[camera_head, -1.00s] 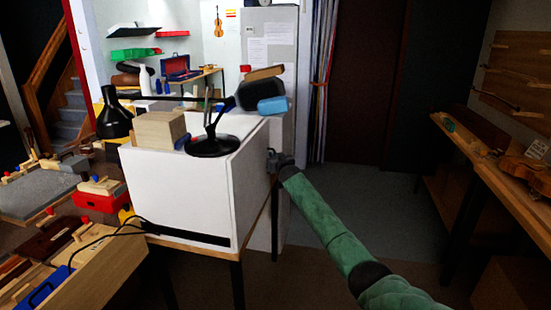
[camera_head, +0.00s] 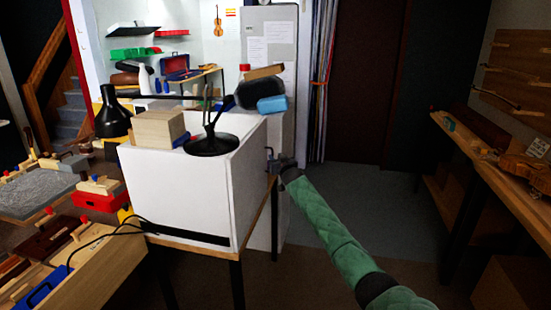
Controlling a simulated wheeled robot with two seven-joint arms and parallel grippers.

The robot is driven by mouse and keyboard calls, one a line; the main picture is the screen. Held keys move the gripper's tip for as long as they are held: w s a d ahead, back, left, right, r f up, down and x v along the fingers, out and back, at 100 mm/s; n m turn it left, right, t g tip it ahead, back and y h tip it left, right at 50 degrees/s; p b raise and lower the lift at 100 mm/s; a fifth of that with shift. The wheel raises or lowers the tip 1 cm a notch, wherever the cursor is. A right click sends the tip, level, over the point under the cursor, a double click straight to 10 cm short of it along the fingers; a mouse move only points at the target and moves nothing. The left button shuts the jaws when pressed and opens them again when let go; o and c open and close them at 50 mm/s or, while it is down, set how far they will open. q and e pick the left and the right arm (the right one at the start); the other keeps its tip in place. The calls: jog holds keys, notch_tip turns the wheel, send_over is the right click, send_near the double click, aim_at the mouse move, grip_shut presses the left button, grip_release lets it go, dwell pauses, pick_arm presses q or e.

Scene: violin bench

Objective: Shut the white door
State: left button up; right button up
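The white door (camera_head: 284,110) is a tall pale panel with papers pinned on its upper part. It stands behind the white box on the stand, and its lower part shows down near the floor. A small metal handle (camera_head: 268,154) shows just right of the white box, seemingly on the door. My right gripper (camera_head: 277,164) is at the end of the green-sleeved arm, beside the handle and in front of the door. It is small and dark, so I cannot tell whether it touches the handle or how its fingers stand. My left gripper is not in view.
The white box (camera_head: 180,195) on a wooden-topped stand, with a black lamp (camera_head: 211,144) on it, hides part of the door. A cluttered bench (camera_head: 90,255) is at left. A long workbench (camera_head: 500,180) is at right. Grey floor (camera_head: 380,200) lies open between.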

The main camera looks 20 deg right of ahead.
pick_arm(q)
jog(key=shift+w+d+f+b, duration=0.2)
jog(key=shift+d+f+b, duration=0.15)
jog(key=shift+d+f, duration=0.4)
pick_arm(e)
jog(key=shift+s+d, duration=0.2)
jog(key=shift+s, duration=1.15)
jog(key=shift+s+d, duration=0.15)
jog(key=shift+s, duration=1.2)
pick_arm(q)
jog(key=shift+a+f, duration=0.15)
